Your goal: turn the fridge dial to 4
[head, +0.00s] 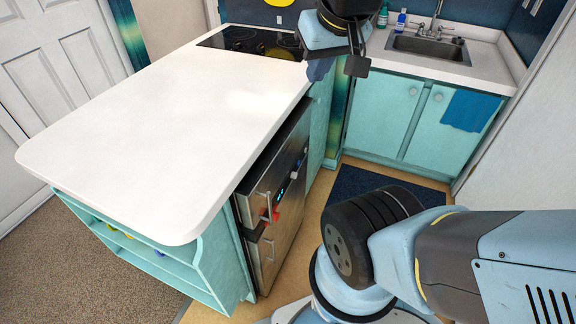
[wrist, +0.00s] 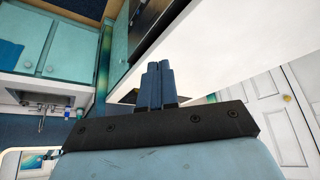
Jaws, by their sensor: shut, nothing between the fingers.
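The steel-fronted fridge (head: 282,200) stands under the white counter in the head view, seen at a steep angle. I cannot tell which part is the dial, and no number can be read. My gripper (wrist: 156,84) shows in the wrist view with its two dark blue fingers together and nothing between them. In the head view my arm's end is at the top centre, past the far end of the fridge and apart from it.
The long white counter (head: 170,110) overhangs the fridge, with a black cooktop (head: 245,40) at its far end. Teal open shelves (head: 150,260) are at its near end. A sink (head: 430,48) and teal cabinets stand at the back right. A dark mat (head: 380,185) lies on the floor.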

